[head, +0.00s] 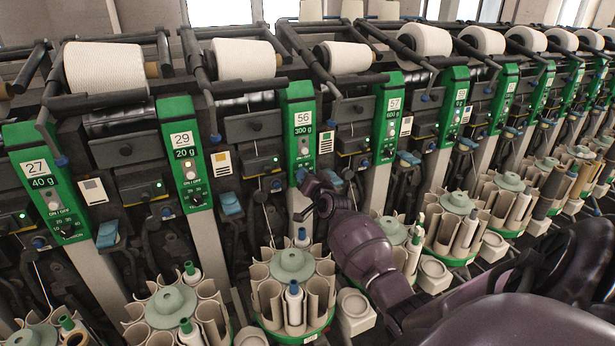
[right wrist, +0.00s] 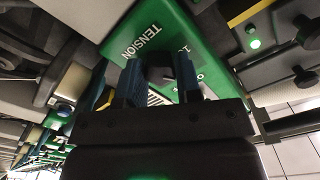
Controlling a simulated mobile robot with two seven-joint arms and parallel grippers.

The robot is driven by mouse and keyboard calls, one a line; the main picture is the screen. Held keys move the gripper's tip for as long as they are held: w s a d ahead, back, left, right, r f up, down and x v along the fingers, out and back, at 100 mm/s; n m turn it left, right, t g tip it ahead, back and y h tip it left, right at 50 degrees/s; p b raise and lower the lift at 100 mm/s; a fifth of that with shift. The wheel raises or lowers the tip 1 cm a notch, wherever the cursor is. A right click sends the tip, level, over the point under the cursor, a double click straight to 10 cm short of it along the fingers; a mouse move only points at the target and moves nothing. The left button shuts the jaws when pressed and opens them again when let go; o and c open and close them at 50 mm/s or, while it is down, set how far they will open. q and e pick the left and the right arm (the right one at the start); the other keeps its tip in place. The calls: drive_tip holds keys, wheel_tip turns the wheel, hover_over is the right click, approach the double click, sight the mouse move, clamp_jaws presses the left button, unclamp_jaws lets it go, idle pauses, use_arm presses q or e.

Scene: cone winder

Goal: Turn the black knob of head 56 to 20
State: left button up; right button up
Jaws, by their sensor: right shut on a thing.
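The green panel of head 56 (head: 302,122), marked 56 and 300 g, stands at the middle of the head view. My right gripper (head: 305,182) is at the panel's lower end and hides its knob there. In the right wrist view the black knob (right wrist: 160,74) sits on the green panel (right wrist: 165,32) beside the word TENSION. The blue-padded fingers of my right gripper (right wrist: 147,78) stand on both sides of the knob and are shut on it. The knob's pointer and most of its scale cannot be read. My left gripper is not in view.
Panels of head 29 (head: 185,150) and head 57 (head: 388,115) flank head 56. White yarn cones (head: 245,58) lie along the top. Below stand round bobbin magazines (head: 292,265) with upright tubes, close to my right arm.

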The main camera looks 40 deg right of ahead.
drive_tip(key=shift+m, duration=0.6)
drive_tip(key=o, duration=0.9)
drive_tip(key=v, duration=1.1)
drive_tip(key=shift+r+p, duration=0.1)
drive_tip(key=shift+p, duration=0.25)
